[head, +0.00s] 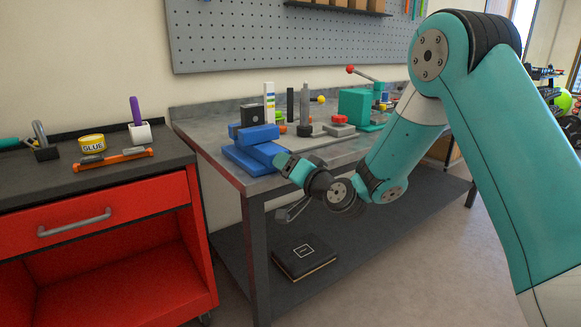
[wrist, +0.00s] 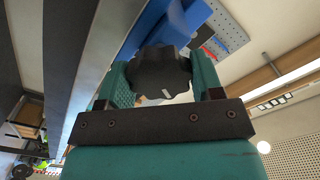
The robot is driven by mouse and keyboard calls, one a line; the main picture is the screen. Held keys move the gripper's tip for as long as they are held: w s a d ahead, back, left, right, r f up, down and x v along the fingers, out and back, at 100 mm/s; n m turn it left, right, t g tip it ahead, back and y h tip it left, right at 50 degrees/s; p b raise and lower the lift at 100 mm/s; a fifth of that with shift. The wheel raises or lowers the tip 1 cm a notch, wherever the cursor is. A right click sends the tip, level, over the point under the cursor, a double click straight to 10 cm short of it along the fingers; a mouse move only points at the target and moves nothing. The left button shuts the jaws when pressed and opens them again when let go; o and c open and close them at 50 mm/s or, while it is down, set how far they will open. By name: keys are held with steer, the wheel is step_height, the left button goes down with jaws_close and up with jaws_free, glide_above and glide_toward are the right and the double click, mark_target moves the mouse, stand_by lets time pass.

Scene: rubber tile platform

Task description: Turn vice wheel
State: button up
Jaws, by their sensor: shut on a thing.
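The blue vice (head: 245,155) sits at the near left corner of the grey metal workbench. Its wheel is a black lobed knob (wrist: 160,70) with a small white mark on its rim, seen in the wrist view. My gripper (head: 283,162) reaches the front of the vice from the right. In the wrist view its two teal fingers stand on either side of the knob, and it is shut on it. In the head view the wheel is hidden behind my gripper. The blue vice body also shows behind the knob in the wrist view (wrist: 178,24).
The workbench top (head: 210,128) holds several tools and a teal machine (head: 355,106) to the right. A red cabinet (head: 95,215) with glue and tools stands at left. A black box (head: 303,258) lies on the lower shelf. Floor in front is clear.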

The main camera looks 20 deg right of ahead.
steer(key=shift+m, duration=0.4)
steer(key=o, duration=0.9)
steer(key=shift+o, duration=0.2)
steer(key=b+v, duration=1.6)
steer(key=v, duration=0.1)
steer(key=shift+s, duration=0.15)
